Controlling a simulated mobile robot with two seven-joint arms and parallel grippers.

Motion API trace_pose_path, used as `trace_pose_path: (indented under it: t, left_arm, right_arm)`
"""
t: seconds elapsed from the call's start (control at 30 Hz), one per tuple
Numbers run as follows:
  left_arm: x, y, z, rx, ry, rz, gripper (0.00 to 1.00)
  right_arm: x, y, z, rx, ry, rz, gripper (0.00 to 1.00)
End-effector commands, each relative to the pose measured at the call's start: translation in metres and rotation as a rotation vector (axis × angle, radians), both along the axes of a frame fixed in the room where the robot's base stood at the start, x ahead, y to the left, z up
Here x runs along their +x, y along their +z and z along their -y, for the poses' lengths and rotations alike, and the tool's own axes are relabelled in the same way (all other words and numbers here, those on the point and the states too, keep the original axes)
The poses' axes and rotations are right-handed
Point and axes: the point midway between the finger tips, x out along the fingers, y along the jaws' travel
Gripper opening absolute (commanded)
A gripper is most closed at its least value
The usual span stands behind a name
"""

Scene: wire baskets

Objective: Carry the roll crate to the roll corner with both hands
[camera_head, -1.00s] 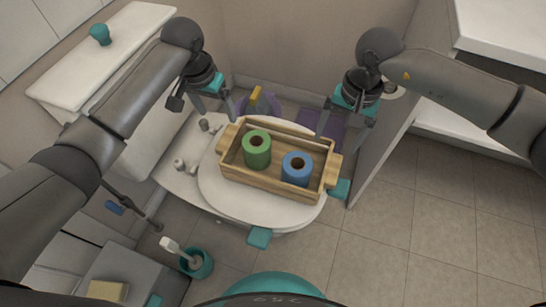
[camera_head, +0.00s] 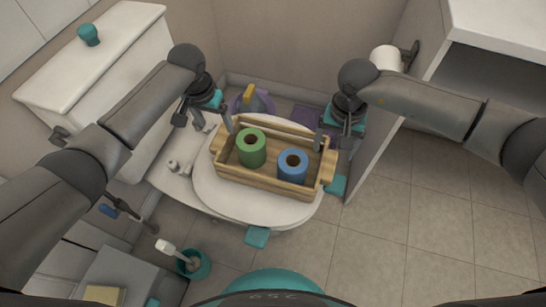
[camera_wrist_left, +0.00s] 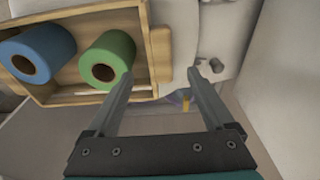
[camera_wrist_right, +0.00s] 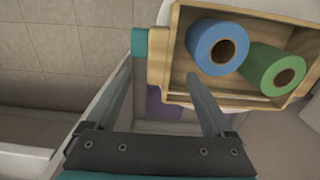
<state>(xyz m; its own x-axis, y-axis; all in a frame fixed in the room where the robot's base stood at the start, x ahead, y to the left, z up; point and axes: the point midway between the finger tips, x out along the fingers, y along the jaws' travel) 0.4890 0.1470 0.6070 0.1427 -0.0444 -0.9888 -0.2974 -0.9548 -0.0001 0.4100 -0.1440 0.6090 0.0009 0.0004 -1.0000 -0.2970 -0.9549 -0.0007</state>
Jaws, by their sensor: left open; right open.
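The wooden roll crate (camera_head: 262,185) sits on the white toilet lid (camera_head: 205,190), holding a green roll (camera_head: 251,148) and a blue roll (camera_head: 292,166). My left gripper (camera_head: 222,125) is open at the crate's left end; in the left wrist view its fingers (camera_wrist_left: 165,85) lie on either side of the crate's end wall and handle (camera_wrist_left: 161,55). My right gripper (camera_head: 334,145) is open at the right end; in the right wrist view its fingers (camera_wrist_right: 158,80) straddle the right handle side (camera_wrist_right: 157,55). Whether either gripper touches the crate, I cannot tell.
A purple bin (camera_head: 250,103) stands behind the toilet. A toilet brush in a teal holder (camera_head: 194,265) stands at front left. A white partition (camera_head: 388,130) rises at the right, with a white paper roll (camera_head: 386,58) on it. Tiled floor (camera_head: 420,220) at the right is clear.

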Motion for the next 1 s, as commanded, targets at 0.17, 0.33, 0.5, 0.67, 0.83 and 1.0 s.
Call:
trace_pose_path:
  t: [0.17, 0.33, 0.5, 0.67, 0.83, 1.0]
  left_arm:
    - [0.003, -0.026, 0.001, 0.000, 0.001, -0.002, 0.86]
    - [0.006, -0.046, 0.002, 0.001, 0.000, -0.002, 0.86]
    - [0.009, -0.062, 0.003, 0.000, 0.000, -0.002, 0.86]
    - [0.010, -0.072, 0.004, -0.001, 0.000, 0.000, 0.86]
    - [0.011, -0.077, 0.003, 0.000, 0.000, 0.001, 0.86]
    - [0.012, -0.078, 0.004, 0.000, -0.001, 0.001, 0.86]
  right_arm:
    - [-0.001, -0.027, 0.000, -0.001, -0.001, -0.003, 0.86]
    - [-0.001, -0.047, 0.000, 0.000, -0.001, -0.004, 0.86]
    - [-0.001, -0.063, 0.000, 0.000, -0.001, -0.003, 0.86]
    - [0.000, -0.073, 0.000, 0.001, -0.001, -0.002, 0.86]
    - [-0.001, -0.078, 0.000, 0.000, 0.000, -0.001, 0.86]
    - [0.000, -0.079, 0.000, 0.000, 0.000, -0.001, 0.86]
